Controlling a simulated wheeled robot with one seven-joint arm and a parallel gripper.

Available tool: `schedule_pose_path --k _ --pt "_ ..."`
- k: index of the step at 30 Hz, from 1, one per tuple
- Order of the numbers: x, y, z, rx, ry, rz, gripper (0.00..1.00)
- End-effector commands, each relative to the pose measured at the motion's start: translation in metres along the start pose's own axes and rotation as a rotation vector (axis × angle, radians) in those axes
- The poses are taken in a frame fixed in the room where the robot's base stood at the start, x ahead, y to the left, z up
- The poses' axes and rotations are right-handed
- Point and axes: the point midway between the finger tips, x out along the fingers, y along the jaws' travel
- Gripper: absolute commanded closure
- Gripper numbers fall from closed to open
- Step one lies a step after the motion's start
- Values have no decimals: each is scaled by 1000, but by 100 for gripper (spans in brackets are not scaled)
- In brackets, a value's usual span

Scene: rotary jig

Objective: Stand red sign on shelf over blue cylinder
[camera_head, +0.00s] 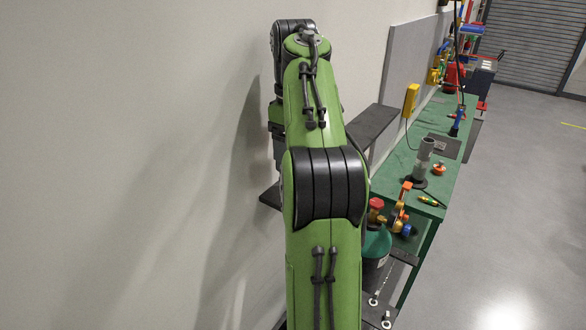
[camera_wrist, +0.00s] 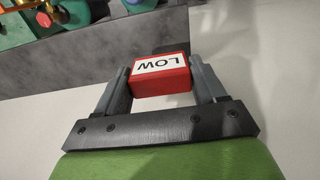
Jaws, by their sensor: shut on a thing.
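My gripper (camera_wrist: 160,77) is shut on the red sign (camera_wrist: 162,85), a red block with a white face reading LOW, upside down in the wrist view. One finger is on each side of it. Behind the sign is a grey surface (camera_wrist: 150,38) that looks like a shelf; I cannot tell whether they touch. In the head view my arm hides the gripper and sign. A dark shelf (camera_head: 370,124) sticks out from the wall right of my arm. I cannot make out a blue cylinder for certain.
Teal and dark green rounded objects (camera_wrist: 72,14) and a red knob with brass parts (camera_wrist: 42,20) stand at the wrist view's top. A green bench (camera_head: 395,187) holds a grey cylinder (camera_head: 425,158) and tools. The floor at right is clear.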

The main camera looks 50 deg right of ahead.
Motion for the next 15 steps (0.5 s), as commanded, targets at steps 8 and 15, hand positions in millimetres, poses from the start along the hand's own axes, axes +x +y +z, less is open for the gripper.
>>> schedule_pose_path --k 8,15 --pt "32 -1 2 0 -2 -3 60" --pt "62 0 -3 -1 1 -1 60"
